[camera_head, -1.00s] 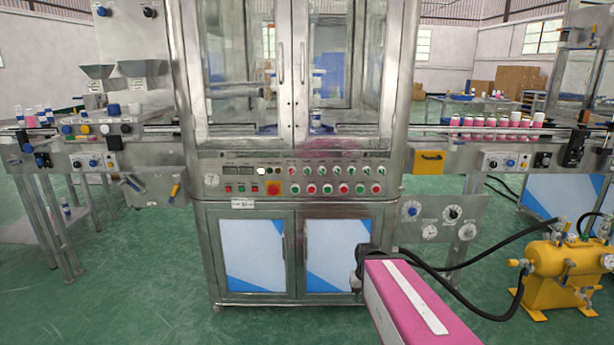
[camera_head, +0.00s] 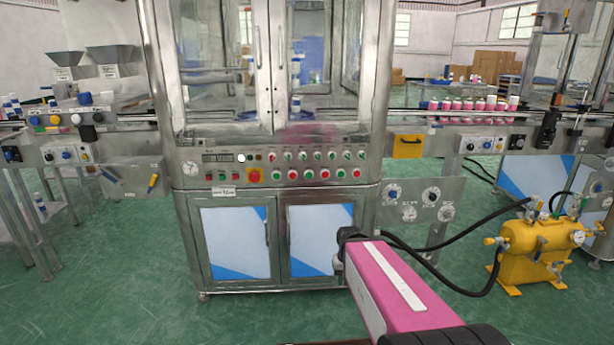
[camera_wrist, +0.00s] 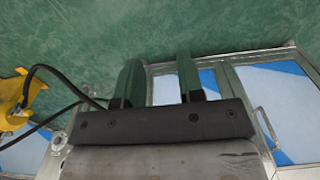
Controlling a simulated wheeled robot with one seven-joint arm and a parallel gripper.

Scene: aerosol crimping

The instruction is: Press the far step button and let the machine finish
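The crimping machine (camera_head: 177,215) stands ahead with its glass doors shut. I cannot tell which one is the far step button; labels are too small to read. In the wrist view my gripper (camera_wrist: 158,62) has its two fingers apart with nothing between them. It points over the green floor and the lower cabinet doors (camera_wrist: 270,90), away from the panel buttons.
A yellow pressure tank (camera_head: 540,245) with black hoses stands at the right. A conveyor with pink cans (camera_head: 467,105) runs right of the machine. Another control box (camera_head: 70,122) and hoppers (camera_head: 115,55) are at the left. Green floor in front is open.

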